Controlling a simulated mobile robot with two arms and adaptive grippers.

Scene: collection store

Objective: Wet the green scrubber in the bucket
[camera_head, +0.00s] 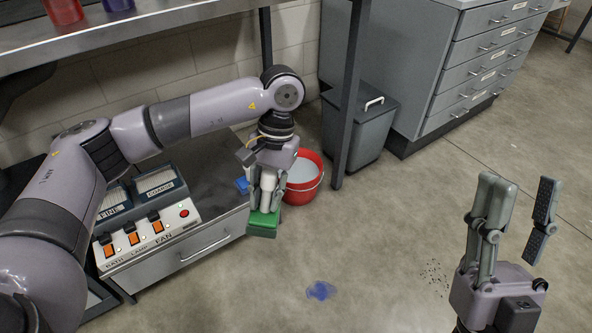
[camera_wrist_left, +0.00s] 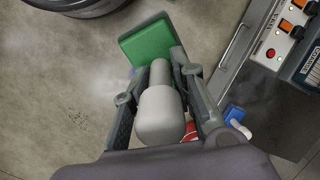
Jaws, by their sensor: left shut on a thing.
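The green scrubber (camera_head: 262,224) has a green block and a pale grey handle. My left gripper (camera_head: 264,200) is shut on its handle and holds it in the air with the green block downward. In the left wrist view the scrubber's green block (camera_wrist_left: 148,46) shows beyond the fingers. The red bucket (camera_head: 300,188) stands on the floor just behind and to the right of my left gripper. It holds pale liquid, and its left side is partly hidden by the gripper. My right gripper (camera_head: 520,215) is open and empty above the floor at the right.
A low bench (camera_head: 205,165) with a switch panel (camera_head: 150,234) stands left of the scrubber. A table leg (camera_head: 350,95) and a grey bin (camera_head: 362,125) are beside the bucket. A blue smear (camera_head: 321,291) and dark specks (camera_head: 435,276) mark the open floor.

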